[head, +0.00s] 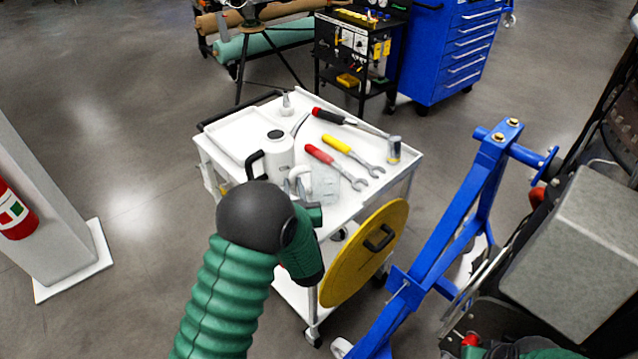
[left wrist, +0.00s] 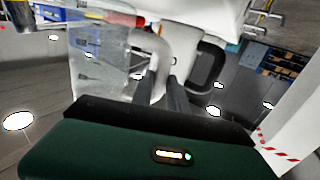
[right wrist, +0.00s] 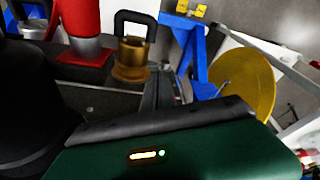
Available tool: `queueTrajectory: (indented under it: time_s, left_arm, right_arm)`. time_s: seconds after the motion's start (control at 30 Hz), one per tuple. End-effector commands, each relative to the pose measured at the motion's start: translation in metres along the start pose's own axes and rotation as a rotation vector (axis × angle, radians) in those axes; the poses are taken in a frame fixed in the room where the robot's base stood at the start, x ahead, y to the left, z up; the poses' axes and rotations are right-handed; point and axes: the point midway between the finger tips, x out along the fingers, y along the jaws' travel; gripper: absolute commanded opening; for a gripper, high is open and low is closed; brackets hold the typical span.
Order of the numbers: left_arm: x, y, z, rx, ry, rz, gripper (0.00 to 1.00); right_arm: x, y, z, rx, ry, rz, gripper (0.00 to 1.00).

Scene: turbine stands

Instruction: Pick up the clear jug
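The clear jug (head: 325,187), a see-through container with a pale handle (head: 298,176), stands on the front part of the white cart's top. My left gripper (head: 304,198) is at its handle side, and my arm partly hides that area. In the left wrist view the clear jug (left wrist: 100,72) is left of centre, with its thick pale handle (left wrist: 150,48) reaching down to my two dark fingers (left wrist: 165,88). The fingers are close together at the handle; whether they press on it is unclear. My right gripper (right wrist: 165,92) is away from the cart, near machinery, its fingers indistinct.
A white jug with a black handle (head: 279,150) stands right behind my left gripper. Wrenches with red (head: 320,154) and yellow (head: 338,144) grips, a small can (head: 394,149) and a bottle (head: 287,104) share the cart top (head: 222,135). A yellow disc (head: 350,275) and blue stand (head: 440,235) are right.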

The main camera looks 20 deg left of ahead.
Motion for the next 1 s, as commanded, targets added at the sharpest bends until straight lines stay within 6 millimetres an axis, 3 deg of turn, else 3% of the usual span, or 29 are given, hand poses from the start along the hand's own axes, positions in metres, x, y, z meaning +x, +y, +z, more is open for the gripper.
queueTrajectory:
  time_s: [0.1,1.0]
  left_arm:
    - [0.0005,-0.0006,-0.0002,-0.002,0.001,0.0,0.0]
    - [0.0009,-0.0016,-0.0003,-0.004,0.001,0.0,0.0]
  right_arm:
    - [0.0,0.0002,0.0,0.001,0.0,0.0,0.0]
    - [0.0,0.0002,0.0,0.001,0.0,0.0,0.0]
